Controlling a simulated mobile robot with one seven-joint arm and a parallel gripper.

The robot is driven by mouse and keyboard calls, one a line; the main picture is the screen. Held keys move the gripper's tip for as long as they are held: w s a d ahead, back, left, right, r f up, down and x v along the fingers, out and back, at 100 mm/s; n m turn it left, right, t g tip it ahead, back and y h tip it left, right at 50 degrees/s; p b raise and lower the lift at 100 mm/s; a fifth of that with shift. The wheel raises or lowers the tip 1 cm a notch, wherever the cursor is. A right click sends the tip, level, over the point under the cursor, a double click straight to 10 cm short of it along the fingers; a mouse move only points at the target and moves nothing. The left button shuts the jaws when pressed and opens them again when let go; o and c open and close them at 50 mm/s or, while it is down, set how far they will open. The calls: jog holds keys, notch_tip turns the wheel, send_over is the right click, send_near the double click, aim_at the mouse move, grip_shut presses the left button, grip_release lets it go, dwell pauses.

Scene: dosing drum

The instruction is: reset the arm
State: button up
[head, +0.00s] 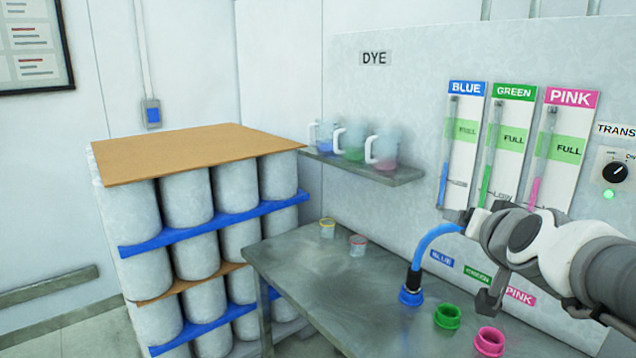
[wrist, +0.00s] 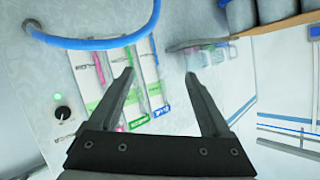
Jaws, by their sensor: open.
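My gripper (wrist: 160,76) is open, with two dark fingers apart and nothing between them in the wrist view. In the head view my arm reaches in from the right, in front of the dye wall panel and above the grey bench (head: 310,275). The end of the arm is seen small and partly overlapped there, so the fingers are hard to make out. A blue hose (head: 428,243) arcs down beside the arm to a blue port (head: 410,295) on the bench. The hose also crosses the upper left of the wrist view (wrist: 90,42).
Green (head: 447,316) and pink (head: 489,342) ports stand on the bench, with two small cups (head: 327,228) (head: 358,245) behind. Three jugs sit on a wall shelf (head: 375,174). Stacked drums (head: 185,200) stand left. Blue, green and pink gauges and a dial (head: 615,172) are on the wall.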

jog(key=s+a+f+n+g+y, duration=0.1)
jog(key=s+a+f+n+g, duration=0.2)
jog(key=s, duration=0.6)
jog(key=s+a+f+n+g+y, duration=0.1)
jog(key=s+a+f+n+g, duration=0.2)
jog(key=s+a+f+g, duration=0.2)
jog(key=s+a+f, duration=0.2)
jog(key=s, duration=0.2)
jog(key=shift+s+a+f+y+p, duration=0.3)
jog(key=shift+a, duration=0.05)
